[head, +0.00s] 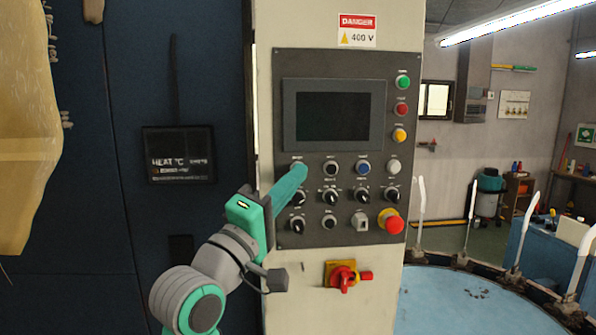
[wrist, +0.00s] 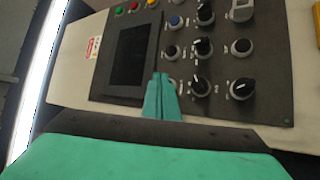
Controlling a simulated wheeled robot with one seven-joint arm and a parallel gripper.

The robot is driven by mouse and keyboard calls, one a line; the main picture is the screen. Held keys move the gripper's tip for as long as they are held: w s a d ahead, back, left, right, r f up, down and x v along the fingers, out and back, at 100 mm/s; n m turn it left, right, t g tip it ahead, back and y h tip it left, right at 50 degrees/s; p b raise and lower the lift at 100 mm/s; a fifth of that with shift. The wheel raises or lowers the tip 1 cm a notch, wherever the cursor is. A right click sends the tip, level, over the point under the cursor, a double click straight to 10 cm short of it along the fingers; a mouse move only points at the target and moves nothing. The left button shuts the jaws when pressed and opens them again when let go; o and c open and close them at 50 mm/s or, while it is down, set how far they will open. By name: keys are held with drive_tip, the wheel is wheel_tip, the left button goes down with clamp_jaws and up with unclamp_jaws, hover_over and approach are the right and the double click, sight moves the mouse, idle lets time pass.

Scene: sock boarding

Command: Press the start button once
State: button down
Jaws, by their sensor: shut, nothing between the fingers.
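The dark control panel (head: 262,130) carries several buttons and knobs. Their labels are too small to read, so I cannot tell which is the start button. A green button (head: 403,82) is at the panel's upper right; it also shows at the top of the wrist view (wrist: 118,10). My gripper (head: 302,168) is shut and empty, its teal fingers pointing at the panel just below the screen's lower left corner. In the wrist view, my fingertips (wrist: 160,75) overlap the screen's edge and partly cover a round control there. I cannot tell whether they touch it.
The screen (head: 334,115) is dark. A blue button (head: 363,167), black knobs (head: 331,196) and a red emergency stop (head: 394,224) are close by. A red rotary switch (head: 343,276) sits below the panel. A blue round table (head: 470,300) stands at the right.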

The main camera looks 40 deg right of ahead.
drive_tip(key=shift+s+a, duration=0.25)
drive_tip(key=shift+s, duration=0.2)
drive_tip(key=shift+s+a, duration=0.45)
drive_tip(key=shift+s, duration=0.25)
drive_tip(key=shift+s+a, duration=0.4)
drive_tip(key=shift+s, duration=0.3)
drive_tip(key=shift+s+a, duration=0.45)
drive_tip(key=shift+s, duration=0.25)
